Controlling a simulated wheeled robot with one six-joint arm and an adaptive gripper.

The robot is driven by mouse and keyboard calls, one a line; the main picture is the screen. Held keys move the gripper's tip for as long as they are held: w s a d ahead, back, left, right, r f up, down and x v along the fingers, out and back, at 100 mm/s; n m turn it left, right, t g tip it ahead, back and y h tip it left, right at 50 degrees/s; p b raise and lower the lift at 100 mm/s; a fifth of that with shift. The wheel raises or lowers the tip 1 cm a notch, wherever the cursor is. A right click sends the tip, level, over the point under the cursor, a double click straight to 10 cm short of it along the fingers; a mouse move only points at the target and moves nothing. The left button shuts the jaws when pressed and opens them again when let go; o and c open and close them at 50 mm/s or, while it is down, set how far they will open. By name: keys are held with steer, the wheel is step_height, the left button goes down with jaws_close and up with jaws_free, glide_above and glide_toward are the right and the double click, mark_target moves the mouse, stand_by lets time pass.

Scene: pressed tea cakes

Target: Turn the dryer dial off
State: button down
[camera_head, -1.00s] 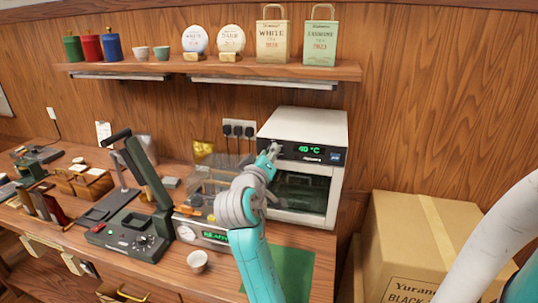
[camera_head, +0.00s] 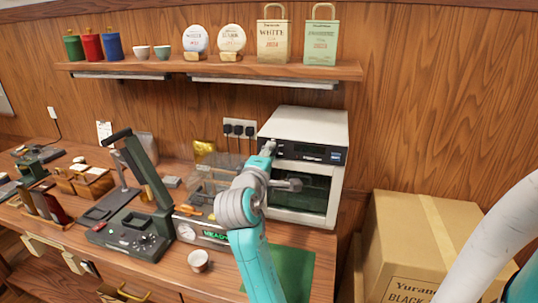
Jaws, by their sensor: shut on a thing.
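The dryer (camera_head: 310,126) is a white box with a dark front panel and a dark glass door, at the back right of the counter. Its display (camera_head: 309,148) is dark and shows no temperature. My gripper (camera_head: 270,147) is up against the left end of the front panel, where it is shut on the dial. The dial itself is hidden behind my gripper and wrist. My teal and grey arm also covers the left part of the dryer door.
A white cup (camera_head: 198,260) and a green mat (camera_head: 291,270) lie near my arm. A machine with a lit display (camera_head: 214,235) and a dark press (camera_head: 138,215) stand to the left. A cardboard box (camera_head: 420,240) stands at the right.

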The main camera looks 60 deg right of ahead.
steer(key=shift+n, duration=0.3)
stand_by(0.4)
steer(key=c, duration=0.9)
jaws_free()
steer(key=shift+o, duration=0.2)
steer(key=v, duration=1.2)
steer(key=shift+f, duration=0.1)
